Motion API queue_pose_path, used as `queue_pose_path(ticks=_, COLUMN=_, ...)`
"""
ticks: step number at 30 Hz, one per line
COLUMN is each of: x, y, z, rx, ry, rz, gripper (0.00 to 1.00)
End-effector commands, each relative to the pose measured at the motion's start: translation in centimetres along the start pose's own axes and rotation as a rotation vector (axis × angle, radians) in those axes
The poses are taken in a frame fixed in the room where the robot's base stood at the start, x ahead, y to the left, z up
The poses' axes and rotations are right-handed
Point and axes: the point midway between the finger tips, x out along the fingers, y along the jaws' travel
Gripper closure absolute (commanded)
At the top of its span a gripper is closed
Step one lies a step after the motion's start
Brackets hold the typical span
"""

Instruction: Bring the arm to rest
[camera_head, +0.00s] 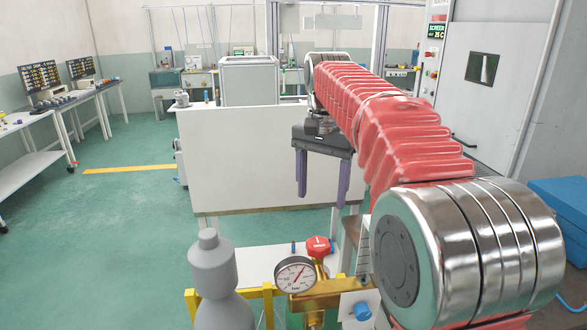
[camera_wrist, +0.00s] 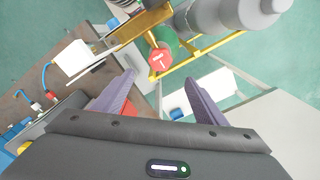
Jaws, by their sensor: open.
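My gripper (camera_head: 323,176) hangs from the end of my red-sleeved arm in the head view, pointing down in front of a white panel. Its two purple fingers are apart with nothing between them. In the wrist view my gripper (camera_wrist: 160,88) also shows open and empty. Below and beyond the fingertips lie a red valve knob (camera_wrist: 160,59) and a grey bottle (camera_wrist: 225,14). The gripper appears apart from them.
A pressure gauge (camera_head: 295,275), a red knob (camera_head: 318,247) and a grey bottle (camera_head: 213,280) on a yellow rack stand close in front. A white panel (camera_head: 250,155) stands behind the gripper. Benches (camera_head: 60,105) line the left wall. Green floor at left is clear.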

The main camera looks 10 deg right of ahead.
Motion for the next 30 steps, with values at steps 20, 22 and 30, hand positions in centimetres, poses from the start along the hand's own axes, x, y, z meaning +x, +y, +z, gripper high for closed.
queue_pose_path(ticks=20, x=0.3, y=6.5, z=7.9, rx=-0.248, ry=0.155, rz=-0.096, gripper=0.34)
queue_pose_path(ticks=22, x=0.7, y=7.3, z=8.8, rx=-0.275, ry=0.172, rz=-0.103, gripper=0.34)
queue_pose_path(ticks=30, x=2.8, y=10.3, z=12.5, rx=-0.386, ry=0.25, rz=-0.131, gripper=0.34)
